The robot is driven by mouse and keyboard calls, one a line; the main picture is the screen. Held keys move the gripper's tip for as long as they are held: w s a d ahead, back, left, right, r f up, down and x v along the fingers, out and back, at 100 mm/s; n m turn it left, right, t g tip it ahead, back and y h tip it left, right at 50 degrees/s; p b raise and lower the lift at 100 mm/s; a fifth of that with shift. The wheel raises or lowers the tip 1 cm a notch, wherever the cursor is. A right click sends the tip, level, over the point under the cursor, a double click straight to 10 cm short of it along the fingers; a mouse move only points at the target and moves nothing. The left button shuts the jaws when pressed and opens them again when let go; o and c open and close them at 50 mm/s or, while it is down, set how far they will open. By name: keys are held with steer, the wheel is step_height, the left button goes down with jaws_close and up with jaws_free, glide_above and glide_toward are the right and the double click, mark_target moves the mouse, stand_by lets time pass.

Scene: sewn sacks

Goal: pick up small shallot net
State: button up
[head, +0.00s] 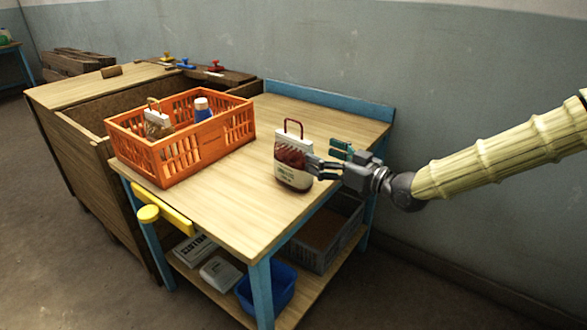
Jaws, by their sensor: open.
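The small shallot net (293,165) looks like a dark red sack with a white top band, a pale label and a red loop handle. It stands upright on the wooden table (225,215), near the middle of its right part. My gripper (318,167) reaches in from the right, with its fingers at the right side of the net. The jaws are open. I cannot tell whether a finger touches the net or how far the fingers reach around it, as the far finger is partly hidden.
An orange crate (190,150) stands on the table's left part, holding another handled sack (157,122) and a blue and white bottle (203,108). A teal object (341,148) lies behind my gripper. A blue tub (266,288) sits on the lower shelf. The table front is clear.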

mark_target(311, 152)
steer(key=x, duration=0.4)
steer(key=shift+w+a+f, duration=0.15)
steer(key=shift+a, duration=0.1)
steer(key=shift+x, duration=2.85)
jaws_close()
